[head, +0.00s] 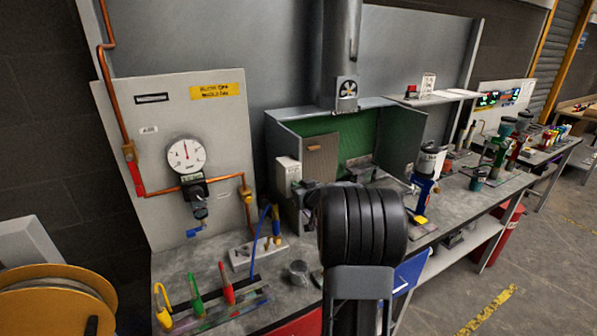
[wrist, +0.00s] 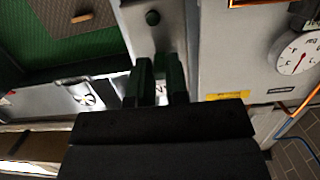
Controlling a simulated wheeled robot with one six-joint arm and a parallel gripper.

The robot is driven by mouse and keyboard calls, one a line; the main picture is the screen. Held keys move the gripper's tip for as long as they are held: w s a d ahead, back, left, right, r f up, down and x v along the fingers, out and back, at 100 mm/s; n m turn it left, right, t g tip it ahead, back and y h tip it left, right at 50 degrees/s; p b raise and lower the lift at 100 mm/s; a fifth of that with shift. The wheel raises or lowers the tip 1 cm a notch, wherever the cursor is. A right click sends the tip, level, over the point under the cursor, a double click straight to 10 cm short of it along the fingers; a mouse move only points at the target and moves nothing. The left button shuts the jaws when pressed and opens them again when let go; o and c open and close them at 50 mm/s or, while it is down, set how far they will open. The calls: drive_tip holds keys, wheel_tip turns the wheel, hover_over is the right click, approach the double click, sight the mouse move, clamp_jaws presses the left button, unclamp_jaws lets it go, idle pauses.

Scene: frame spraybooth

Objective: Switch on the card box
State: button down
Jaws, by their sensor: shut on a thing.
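The card box looks to be the pale upright box (head: 288,173) at the left edge of the green-lined booth. In the wrist view it looks to be the grey panel with a dark round spot (wrist: 152,18), just beyond the fingers. My gripper (wrist: 158,82) is shut on a small white card-like thing (wrist: 161,96) with a dark mark, of which only a little shows between the dark fingers. In the head view my gripper (head: 306,192) is close to the right of the box, partly hidden by my arm. I cannot tell whether the card touches the box.
A round gauge (head: 186,156) on a grey panel with copper pipes stands to the left. The booth (head: 352,137) has a brown board inside. Coloured tools (head: 228,284) stand in a rack at front left. Bottles and cans crowd the bench at right.

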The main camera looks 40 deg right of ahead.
drive_tip(key=shift+w+r+g+y+p, duration=0.15)
drive_tip(key=shift+r+g+p, duration=0.25)
drive_tip(key=shift+g+p, duration=0.7)
drive_tip(key=shift+w+r+g+y+p, duration=0.15)
drive_tip(key=shift+r+g+p, duration=0.2)
drive_tip(key=shift+g+p, duration=0.7)
drive_tip(key=shift+g, duration=0.25)
drive_tip(key=c, duration=1.1)
unclamp_jaws()
drive_tip(key=v, duration=1.4)
drive_tip(key=shift+d, duration=0.1)
